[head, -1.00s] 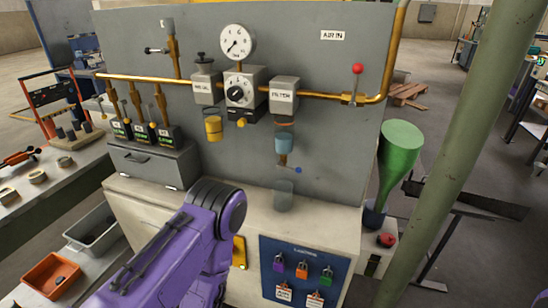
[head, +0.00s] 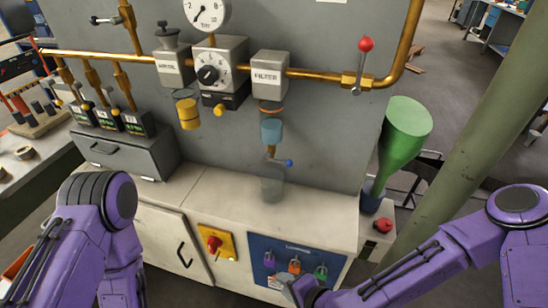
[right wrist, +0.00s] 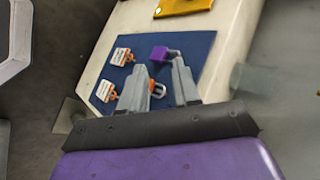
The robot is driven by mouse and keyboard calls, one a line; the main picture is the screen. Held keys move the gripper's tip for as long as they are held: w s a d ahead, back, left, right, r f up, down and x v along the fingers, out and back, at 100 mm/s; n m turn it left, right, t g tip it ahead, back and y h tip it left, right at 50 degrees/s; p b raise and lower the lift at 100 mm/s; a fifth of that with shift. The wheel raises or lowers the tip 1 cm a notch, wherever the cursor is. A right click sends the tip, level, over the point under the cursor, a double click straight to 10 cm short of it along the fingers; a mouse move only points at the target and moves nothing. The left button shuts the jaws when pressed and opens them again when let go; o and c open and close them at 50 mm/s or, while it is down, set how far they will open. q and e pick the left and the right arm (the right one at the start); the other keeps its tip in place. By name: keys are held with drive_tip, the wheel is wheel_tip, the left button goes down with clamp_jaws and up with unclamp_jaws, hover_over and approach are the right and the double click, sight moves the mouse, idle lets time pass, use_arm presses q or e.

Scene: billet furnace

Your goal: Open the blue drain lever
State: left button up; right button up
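The blue-tipped drain lever (head: 289,162) sticks out to the right from the drain under the blue filter bowl (head: 271,131), below the block marked FILTER (head: 269,74). A clear cup (head: 272,186) stands on the bench right below it. My right gripper (head: 290,286) is low in front of the padlock board, well below the lever and apart from it. In the right wrist view its fingers (right wrist: 158,66) are spread and empty, with padlocks behind them. My left arm shows at the left of the head view; its gripper is not visible.
The blue board (head: 330,262) carries purple (head: 269,260), orange (head: 294,266) and green (head: 320,272) padlocks. A red knob on a yellow plate (head: 216,243) is left of it. A green funnel (head: 405,135) and a pillar (head: 455,150) stand right. A red-tipped lever (head: 365,45) is above.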

drive_tip(key=w+r+m+t+y, duration=0.1)
drive_tip(key=w+r+m+t, duration=0.15)
drive_tip(key=w+r, duration=0.55)
drive_tip(key=t, duration=0.5)
approach(279, 162)
drive_tip(key=p+x, duration=0.2)
drive_tip(key=x, duration=0.7)
drive_tip(key=shift+w+d+p, duration=0.15)
drive_tip(key=shift+p, duration=0.2)
drive_tip(key=shift+w+a+f, duration=0.15)
drive_tip(key=shift+w+a, duration=0.1)
drive_tip(key=shift+w, duration=0.2)
clamp_jaws()
